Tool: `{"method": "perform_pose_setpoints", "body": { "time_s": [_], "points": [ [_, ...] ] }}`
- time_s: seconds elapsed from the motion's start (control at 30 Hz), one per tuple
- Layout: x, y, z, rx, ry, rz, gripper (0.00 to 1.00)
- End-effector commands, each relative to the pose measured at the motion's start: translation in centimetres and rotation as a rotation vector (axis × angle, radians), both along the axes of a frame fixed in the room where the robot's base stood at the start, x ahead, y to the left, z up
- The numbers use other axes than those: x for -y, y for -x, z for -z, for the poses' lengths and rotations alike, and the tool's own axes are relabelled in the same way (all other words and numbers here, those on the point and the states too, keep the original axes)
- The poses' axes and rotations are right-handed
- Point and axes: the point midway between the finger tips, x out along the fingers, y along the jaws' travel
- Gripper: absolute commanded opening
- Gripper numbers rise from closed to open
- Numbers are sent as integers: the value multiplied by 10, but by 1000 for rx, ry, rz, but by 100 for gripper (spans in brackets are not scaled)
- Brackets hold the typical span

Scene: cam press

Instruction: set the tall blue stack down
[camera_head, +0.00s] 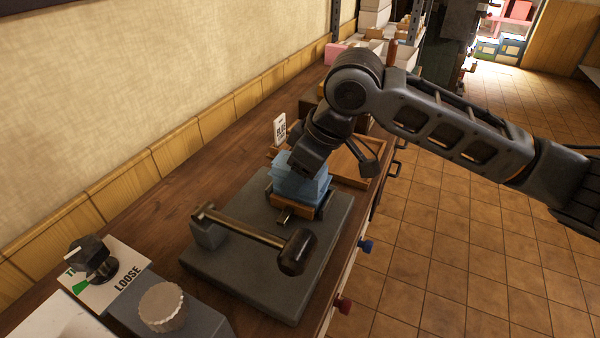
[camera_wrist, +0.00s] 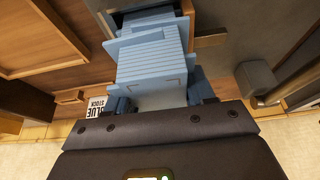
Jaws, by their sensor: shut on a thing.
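The tall blue stack (camera_head: 302,180) is a pile of light blue sheets. It is at the back part of the grey press base, just above or on a small wooden block (camera_head: 292,206); I cannot tell whether it touches. My gripper (camera_head: 308,163) reaches down to it from above and behind, shut on it. In the wrist view the stack (camera_wrist: 152,62) runs between the two fingers of my gripper (camera_wrist: 160,94), its layers slightly uneven. The stack's underside is hidden.
The grey base (camera_head: 250,264) carries a dark lever (camera_head: 245,230) with a heavy end, close in front of the stack. A wooden tray (camera_head: 350,165) lies behind. A "BLUE STOCK" card (camera_head: 280,128) stands nearby. A dial (camera_head: 92,258) beside "LOOSE" is at left front.

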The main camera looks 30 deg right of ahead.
Motion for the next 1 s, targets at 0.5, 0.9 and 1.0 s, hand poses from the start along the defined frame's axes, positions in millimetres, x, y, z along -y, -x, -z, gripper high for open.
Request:
{"method": "perform_pose_setpoints", "body": {
  "time_s": [0.5, 0.9, 1.0],
  "points": [
    [0, 0, 3, 0, 0, 0, 79],
    [5, 6, -19, 2, -1, 0, 79],
    [9, 12, -38, 3, -2, 0, 79]
  ]
}}
